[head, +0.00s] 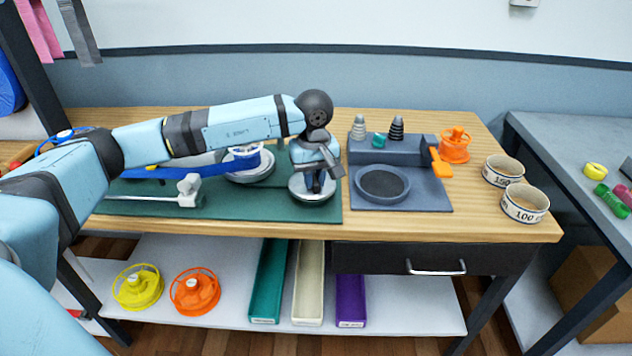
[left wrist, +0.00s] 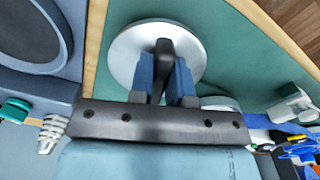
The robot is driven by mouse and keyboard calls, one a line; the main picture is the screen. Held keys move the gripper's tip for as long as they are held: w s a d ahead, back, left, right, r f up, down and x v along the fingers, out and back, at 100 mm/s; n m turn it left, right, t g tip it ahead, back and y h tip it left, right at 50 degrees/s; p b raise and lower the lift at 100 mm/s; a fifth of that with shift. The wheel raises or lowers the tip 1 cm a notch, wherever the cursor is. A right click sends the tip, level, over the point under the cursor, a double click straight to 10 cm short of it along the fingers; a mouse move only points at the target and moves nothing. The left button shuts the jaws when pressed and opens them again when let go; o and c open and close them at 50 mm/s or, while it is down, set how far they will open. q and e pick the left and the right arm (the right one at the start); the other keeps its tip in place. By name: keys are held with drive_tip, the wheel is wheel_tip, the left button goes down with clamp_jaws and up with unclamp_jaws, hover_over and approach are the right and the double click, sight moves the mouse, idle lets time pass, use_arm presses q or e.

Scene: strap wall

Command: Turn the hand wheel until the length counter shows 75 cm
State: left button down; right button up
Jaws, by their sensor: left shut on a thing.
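A round silver hand wheel (head: 300,192) lies on the green mat (head: 255,208) at the right end of the strap bench. It fills the top middle of the left wrist view (left wrist: 130,50), with a dark upright handle (left wrist: 163,58) on it. My left gripper (head: 315,186) is above the wheel, its fingers (left wrist: 164,84) shut around that handle. A blue strap (head: 210,168) runs across the mat to a spool on a second silver disc (head: 255,176), left of the wheel. I cannot make out the length counter or any reading. My right gripper is not in view.
A grey station with a round dish (head: 383,184) stands right of the mat. Behind it are two cones, with an orange reel (head: 455,147) at the right. Two labelled rings (head: 525,203) sit near the right edge. A metal rod with a clamp (head: 189,189) lies front left.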

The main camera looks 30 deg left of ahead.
use_arm(q)
drive_tip(key=m, duration=0.1)
drive_tip(key=m+b, duration=0.1)
drive_tip(key=m, duration=0.1)
drive_tip(key=shift+s+a+m+b, duration=0.2)
drive_tip(key=shift+m+b, duration=0.1)
drive_tip(key=shift+s+a+m+b, duration=0.15)
drive_tip(key=shift+m+b, duration=0.2)
drive_tip(key=shift+m, duration=0.55)
drive_tip(key=shift+w+a+m+b, duration=0.1)
drive_tip(key=shift+m+b, duration=0.2)
drive_tip(key=shift+m, duration=0.6)
drive_tip(key=c, duration=1.1)
unclamp_jaws()
wheel_tip(320, 180, up, 14)
drive_tip(key=shift+f+p, duration=0.1)
drive_tip(key=shift+p, duration=0.75)
